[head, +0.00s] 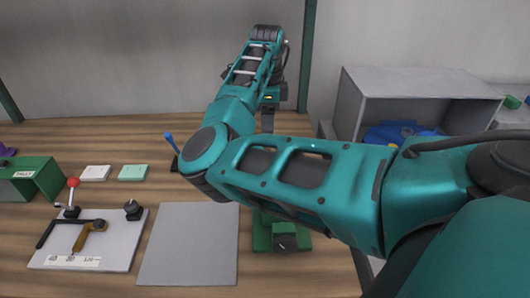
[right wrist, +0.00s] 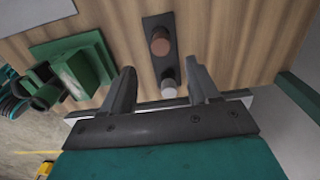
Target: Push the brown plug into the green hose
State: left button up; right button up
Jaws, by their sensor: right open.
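The brown plug (right wrist: 160,42) stands in a dark strip (right wrist: 154,22) on the wooden table in the right wrist view, with a pale grey plug (right wrist: 169,88) beside it. My right gripper (right wrist: 161,66) is open and empty. Its fingers are spread on either side of the strip in the picture, and neither visibly touches a plug. A green fixture (right wrist: 85,68) stands to the left in this view, with dark green round parts (right wrist: 40,92) beside it. I cannot tell whether these are the green hose. In the head view my right arm hides much of the table. My left gripper is out of view.
In the head view a grey mat (head: 188,245) lies in front, beside a board (head: 88,240) with a red-knobbed lever. A green block (head: 281,236) stands right of the mat. A grey open box (head: 420,95) holding something blue stands at the right.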

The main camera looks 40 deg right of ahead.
jog(key=f, duration=0.8)
jog(key=shift+w+a+b, duration=0.15)
jog(key=shift+w+b, duration=0.05)
jog(key=shift+b, duration=0.15)
jog(key=shift+r, duration=0.1)
jog(key=c, duration=1.1)
